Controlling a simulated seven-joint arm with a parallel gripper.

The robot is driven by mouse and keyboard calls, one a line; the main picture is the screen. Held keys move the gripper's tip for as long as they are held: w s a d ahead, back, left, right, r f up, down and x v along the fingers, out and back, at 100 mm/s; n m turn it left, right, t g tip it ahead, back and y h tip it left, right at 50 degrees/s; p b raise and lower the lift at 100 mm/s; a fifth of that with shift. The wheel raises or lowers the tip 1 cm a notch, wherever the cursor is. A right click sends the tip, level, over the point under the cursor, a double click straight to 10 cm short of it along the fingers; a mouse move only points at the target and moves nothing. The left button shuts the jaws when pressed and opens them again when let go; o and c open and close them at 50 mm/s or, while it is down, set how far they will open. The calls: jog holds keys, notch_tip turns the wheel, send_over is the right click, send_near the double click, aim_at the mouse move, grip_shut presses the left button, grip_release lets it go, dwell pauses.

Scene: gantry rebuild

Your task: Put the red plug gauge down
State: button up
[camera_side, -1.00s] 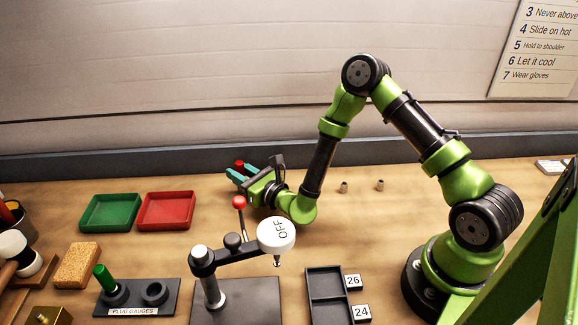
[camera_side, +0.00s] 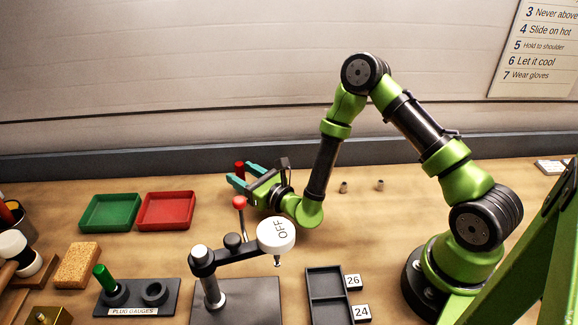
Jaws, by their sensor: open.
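The red plug gauge (camera_side: 239,168) stands upright at the back of the table, to the right of the red tray. My gripper (camera_side: 243,175) lies low behind the lever press, its teal fingers spread to either side of the gauge. The jaws are open, with the gauge between the fingers. The gauge's lower part is hidden by the near finger, so its contact with the table does not show. The plug gauge stand (camera_side: 137,296) at the front left holds a green gauge (camera_side: 104,277) in its left socket. Its right socket is empty.
The lever press (camera_side: 243,250) stands in front of my gripper. Empty green (camera_side: 111,212) and red (camera_side: 166,211) trays lie to the left. A dark two-part tray (camera_side: 325,298) is at the front. Two small bushings (camera_side: 343,187) stand right of my wrist.

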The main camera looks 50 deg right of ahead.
jog(key=s, duration=1)
jog(key=shift+s, duration=0.25)
jog(key=s+a+r+n+g+y, duration=0.2)
jog(key=a+r+n+g+y, duration=0.2)
jog(key=a+n+g+y, duration=0.5)
jog(key=s+a+r+n+g+y, duration=0.25)
jog(key=a+r+n+y, duration=0.35)
jog(key=n, duration=0.7)
jog(key=s+d+r+n+h, duration=0.5)
jog(key=d+h, duration=0.1)
jog(key=d, duration=0.2)
jog(key=s+d+r+n+h, duration=0.5)
jog(key=s+d+r+h, duration=0.1)
jog(key=d, duration=0.3)
jog(key=shift+s+d+t+h, duration=0.25)
jog(key=shift+s+t+h, duration=0.1)
jog(key=shift+h, duration=0.15)
